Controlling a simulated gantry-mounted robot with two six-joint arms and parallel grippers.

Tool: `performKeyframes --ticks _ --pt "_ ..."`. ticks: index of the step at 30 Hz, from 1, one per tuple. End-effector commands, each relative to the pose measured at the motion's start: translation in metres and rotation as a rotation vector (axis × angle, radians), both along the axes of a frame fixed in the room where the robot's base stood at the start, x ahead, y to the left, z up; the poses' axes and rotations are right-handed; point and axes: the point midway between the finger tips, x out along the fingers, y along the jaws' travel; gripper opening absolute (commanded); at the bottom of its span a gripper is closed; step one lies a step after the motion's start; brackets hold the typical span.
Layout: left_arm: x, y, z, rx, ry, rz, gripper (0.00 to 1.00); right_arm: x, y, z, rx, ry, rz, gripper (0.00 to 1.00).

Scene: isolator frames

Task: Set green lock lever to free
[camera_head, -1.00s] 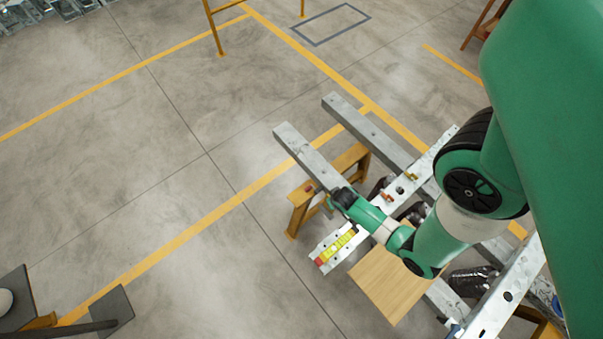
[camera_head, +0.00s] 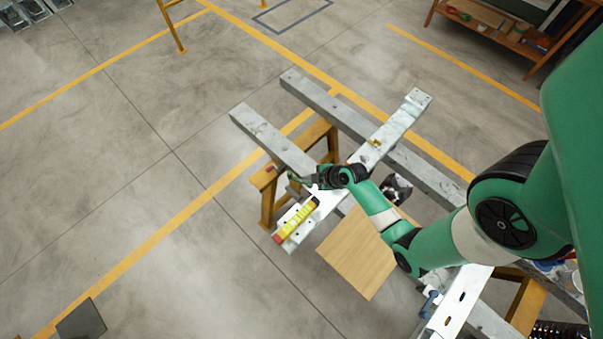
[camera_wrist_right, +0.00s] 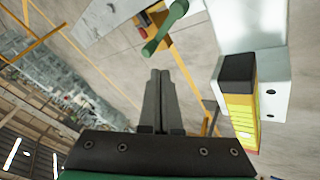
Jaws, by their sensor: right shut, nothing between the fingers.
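A green lever handle (camera_wrist_right: 165,28) lies slanted at the top of the right wrist view, beside a small red and orange-yellow part (camera_wrist_right: 140,20). My right gripper (camera_wrist_right: 160,72) is shut and empty. Its fingertips point at the lever and appear just short of it in the picture; I cannot tell whether they touch. The lever is too small there to make out clearly beside the fingers. My left gripper is not in view.
A yellow spirit level (camera_head: 296,219) with a black end, also in the wrist view (camera_wrist_right: 240,100), lies on the metal near my gripper. Grey beams (camera_head: 350,115) rest on an orange trestle (camera_head: 267,200). A wooden board (camera_head: 357,252) lies below my arm.

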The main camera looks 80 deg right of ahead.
Motion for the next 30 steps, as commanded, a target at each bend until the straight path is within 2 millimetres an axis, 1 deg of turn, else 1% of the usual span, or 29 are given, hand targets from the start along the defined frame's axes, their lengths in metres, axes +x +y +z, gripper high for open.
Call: performKeyframes --ticks 5,9,13,16,20,30 --pt "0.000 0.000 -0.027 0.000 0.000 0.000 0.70 0.013 -0.004 -0.025 -0.001 0.000 0.002 0.00" --pt "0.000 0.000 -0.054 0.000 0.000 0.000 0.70 0.028 -0.009 -0.049 -0.002 0.001 0.002 0.00" --pt "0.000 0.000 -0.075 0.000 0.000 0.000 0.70 0.042 -0.014 -0.067 0.000 -0.001 0.001 0.00" --pt "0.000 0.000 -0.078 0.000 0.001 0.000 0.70 0.050 -0.016 -0.073 0.000 0.001 0.000 0.00" --pt "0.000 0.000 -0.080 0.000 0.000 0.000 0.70 0.055 -0.018 -0.078 0.000 0.001 0.000 0.00" --pt "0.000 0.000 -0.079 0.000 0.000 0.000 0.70 0.056 -0.018 -0.078 0.000 0.002 -0.002 0.00"
